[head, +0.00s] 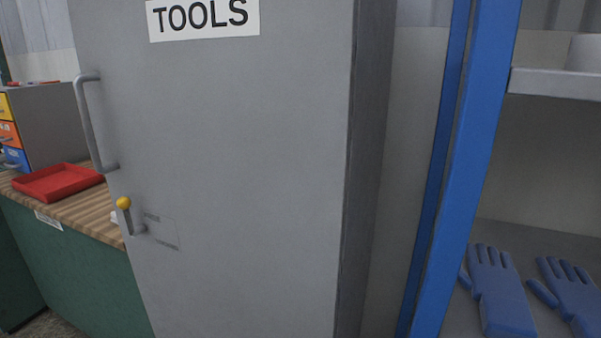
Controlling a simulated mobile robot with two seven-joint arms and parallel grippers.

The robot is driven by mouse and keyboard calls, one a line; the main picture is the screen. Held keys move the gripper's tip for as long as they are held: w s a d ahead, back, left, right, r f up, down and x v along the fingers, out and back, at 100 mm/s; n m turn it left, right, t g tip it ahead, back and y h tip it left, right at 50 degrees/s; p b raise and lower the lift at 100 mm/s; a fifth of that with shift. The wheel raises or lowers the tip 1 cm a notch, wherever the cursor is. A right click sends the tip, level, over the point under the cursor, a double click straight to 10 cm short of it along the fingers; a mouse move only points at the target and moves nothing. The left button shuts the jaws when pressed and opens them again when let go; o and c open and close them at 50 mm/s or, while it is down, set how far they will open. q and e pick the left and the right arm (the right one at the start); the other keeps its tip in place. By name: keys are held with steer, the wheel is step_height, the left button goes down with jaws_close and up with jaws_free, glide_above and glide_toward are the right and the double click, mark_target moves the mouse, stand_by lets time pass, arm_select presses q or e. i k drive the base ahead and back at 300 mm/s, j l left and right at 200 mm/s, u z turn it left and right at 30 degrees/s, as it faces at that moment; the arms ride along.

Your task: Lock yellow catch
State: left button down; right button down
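The yellow catch (124,203) is a small lever with a round yellow knob on top of a grey stem. It sits low on the left edge of the grey cabinet door (240,160), below the bar handle (89,125). The knob points up, and the lever's base (138,229) is at its lower end. Faint rectangular markings show on the door just right of it. The door carries a TOOLS label and appears closed, though its far edge is not clear. Neither of my grippers is in the head view.
A wooden-topped green bench (75,215) stands left of the cabinet, with a red tray (58,182) and a grey drawer unit (45,120). At right are a blue shelf post (465,170) and blue gloves (500,290) on a shelf. The space before the door looks clear.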

mark_target(123, 203)
steer(key=i+j+u, duration=0.1)
steer(key=j+u, duration=0.2)
steer(key=u, duration=0.15)
steer(key=i+j+u, duration=0.1)
steer(key=j+u, duration=0.15)
steer(key=u, duration=0.2)
